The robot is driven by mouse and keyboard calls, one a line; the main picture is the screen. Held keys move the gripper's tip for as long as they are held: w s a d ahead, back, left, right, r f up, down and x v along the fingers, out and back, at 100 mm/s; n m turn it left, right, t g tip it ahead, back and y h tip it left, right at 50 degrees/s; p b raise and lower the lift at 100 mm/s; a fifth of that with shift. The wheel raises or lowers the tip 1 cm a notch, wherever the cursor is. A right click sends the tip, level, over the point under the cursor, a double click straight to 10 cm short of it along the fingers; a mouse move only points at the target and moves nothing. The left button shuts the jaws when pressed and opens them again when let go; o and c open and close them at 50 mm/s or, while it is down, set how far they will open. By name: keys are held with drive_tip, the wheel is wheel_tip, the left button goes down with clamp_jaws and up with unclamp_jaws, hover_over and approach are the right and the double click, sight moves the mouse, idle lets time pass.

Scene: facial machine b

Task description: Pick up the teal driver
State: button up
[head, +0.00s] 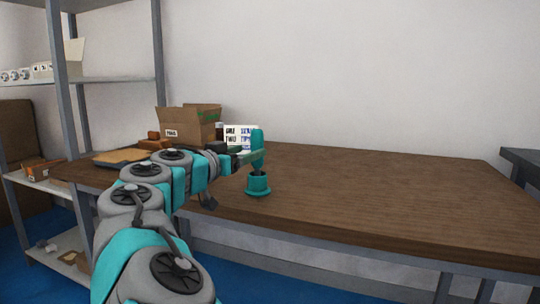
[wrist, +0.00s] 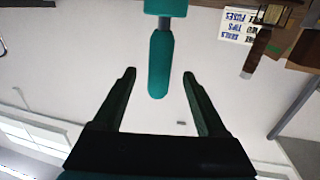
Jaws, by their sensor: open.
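The teal driver (head: 257,142) stands upright near the front edge of the wooden table, handle up. Below its handle a short grey shaft meets a wide teal base (head: 258,187). In the wrist view, which looks upside down, the teal handle (wrist: 160,65) hangs from the top, with the grey shaft and part of the teal base (wrist: 166,7) above it. My gripper (wrist: 159,74) is open and empty. The handle's end shows in the gap between its two fingertips, with clear space on both sides. In the head view my gripper is level with the handle, partly hidden by my arm.
The brown table (head: 370,200) is clear to the right. Behind my arm stand an open cardboard box (head: 190,125) and a white sign with printed words (head: 236,133). A tan flat item (head: 122,157) lies at the left. A metal shelf rack (head: 160,60) stands at far left.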

drive_tip(key=p+x, duration=0.1)
drive_tip(key=x, duration=0.7)
clamp_jaws()
idle(0.6)
